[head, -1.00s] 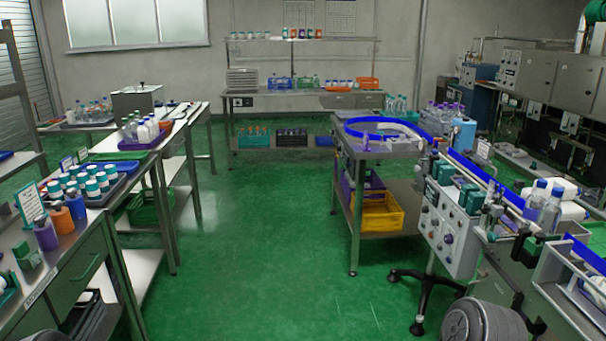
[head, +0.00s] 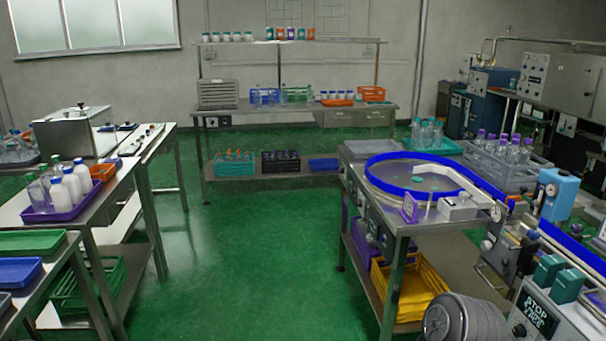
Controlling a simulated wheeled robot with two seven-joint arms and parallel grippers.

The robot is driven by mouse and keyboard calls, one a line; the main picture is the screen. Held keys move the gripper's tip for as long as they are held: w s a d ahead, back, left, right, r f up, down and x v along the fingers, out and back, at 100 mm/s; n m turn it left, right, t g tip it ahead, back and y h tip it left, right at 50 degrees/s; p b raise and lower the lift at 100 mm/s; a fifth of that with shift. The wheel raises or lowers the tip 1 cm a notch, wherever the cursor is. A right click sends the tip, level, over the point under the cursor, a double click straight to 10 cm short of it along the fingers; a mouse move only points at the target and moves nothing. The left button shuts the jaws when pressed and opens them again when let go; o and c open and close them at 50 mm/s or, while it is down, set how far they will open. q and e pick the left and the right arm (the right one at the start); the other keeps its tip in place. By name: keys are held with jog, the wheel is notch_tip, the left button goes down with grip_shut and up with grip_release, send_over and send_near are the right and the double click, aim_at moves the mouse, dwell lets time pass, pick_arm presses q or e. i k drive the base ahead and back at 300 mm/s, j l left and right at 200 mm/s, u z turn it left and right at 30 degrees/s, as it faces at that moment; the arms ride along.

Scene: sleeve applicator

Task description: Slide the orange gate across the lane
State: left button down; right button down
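I cannot make out an orange gate in the head view. A round turntable with a blue rail (head: 390,163) stands on a steel table right of the middle, with a small teal piece on its disc. A lane with blue rails (head: 572,247) runs off to the lower right and is cut by the picture edge. Between them, a pale metal block (head: 462,206) sits at the table's front right, beside a purple-framed tag (head: 410,207). Neither of my grippers is in view.
The green floor (head: 265,260) is clear between the left benches and the turntable's table. A grey crate of purple-capped bottles (head: 507,160) is behind the turntable.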

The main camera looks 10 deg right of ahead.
aim_at(517, 198)
jog(key=i, duration=2.15)
jog(key=z, duration=3.7)
jog(key=k+j, duration=0.05)
jog(key=j, duration=0.05)
